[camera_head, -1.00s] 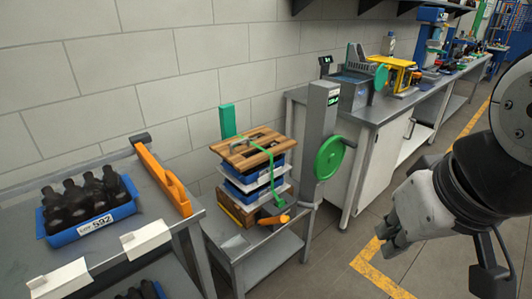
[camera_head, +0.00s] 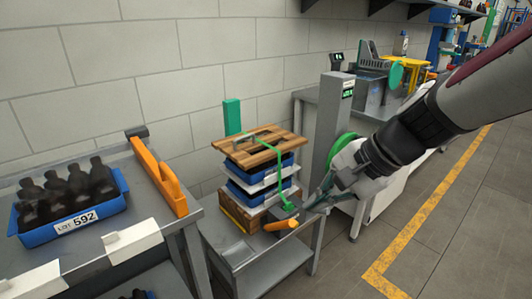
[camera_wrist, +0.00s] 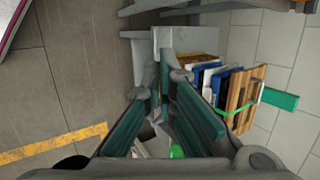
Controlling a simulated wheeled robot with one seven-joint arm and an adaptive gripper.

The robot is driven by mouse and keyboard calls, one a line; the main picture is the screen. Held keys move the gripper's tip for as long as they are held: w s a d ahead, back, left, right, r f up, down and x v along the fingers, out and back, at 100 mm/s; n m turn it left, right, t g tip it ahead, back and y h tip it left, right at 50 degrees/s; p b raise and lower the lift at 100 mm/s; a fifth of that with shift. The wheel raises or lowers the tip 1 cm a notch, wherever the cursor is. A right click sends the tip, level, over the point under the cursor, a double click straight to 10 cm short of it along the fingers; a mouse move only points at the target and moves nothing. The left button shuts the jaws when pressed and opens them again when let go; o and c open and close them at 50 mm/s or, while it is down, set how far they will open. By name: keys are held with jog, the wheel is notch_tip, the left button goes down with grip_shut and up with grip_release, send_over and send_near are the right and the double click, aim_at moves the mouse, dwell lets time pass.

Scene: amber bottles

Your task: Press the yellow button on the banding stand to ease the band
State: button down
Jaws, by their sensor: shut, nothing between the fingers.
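The banding stand's grey post (camera_head: 331,125) with a small green display stands right of the strapped stack. Its green wheel (camera_head: 343,143) is partly covered by my arm. A green band (camera_head: 272,165) runs over a stack of blue crates (camera_head: 248,190) with a wooden board (camera_head: 262,148) on top. An orange handle (camera_head: 281,225) sticks out at the stack's foot. My gripper (camera_head: 308,204) is shut and empty, just right of the band's lower end. In the wrist view its teal fingers (camera_wrist: 164,62) converge, with the stack to their right. I cannot make out the yellow button.
A blue tray of dark bottles (camera_head: 93,215) labelled 592 sits on the left bench, beside an orange guide (camera_head: 160,180). A green upright (camera_head: 232,116) stands behind the stack. A workbench runs along the wall at right. The floor at right is clear, with yellow lines (camera_head: 410,230).

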jog(key=w+d+f+m+t+y+b, duration=0.1)
jog(key=w+d+f+m+b, duration=0.15)
jog(key=w+f+m, duration=0.4)
jog(key=w+d+f+m+t+b, duration=0.1)
jog(key=w+d+f+m+b, duration=0.2)
jog(key=w+f, duration=0.65)
jog(key=w+d+f+m+b, duration=0.1)
jog(key=w+d+f+m, duration=0.1)
jog(key=f, duration=0.4)
jog(key=w+d+f+m+t+h+b, duration=0.1)
jog(key=w+d+f+m+b, duration=0.1)
jog(key=f+m, duration=0.2)
jog(key=w+d+f+m+b, duration=0.2)
jog(key=f+m, duration=0.1)
jog(key=f, duration=0.5)
jog(key=shift+w+d+h, duration=0.2)
jog(key=shift+d+h, duration=0.05)
jog(key=shift+h, duration=0.05)
jog(key=w+a+f+b, duration=0.3)
jog(key=w+a+f, duration=0.3)
jog(key=w, duration=0.3)
jog(key=shift+a+f, duration=0.2)
jog(key=shift+f, duration=0.45)
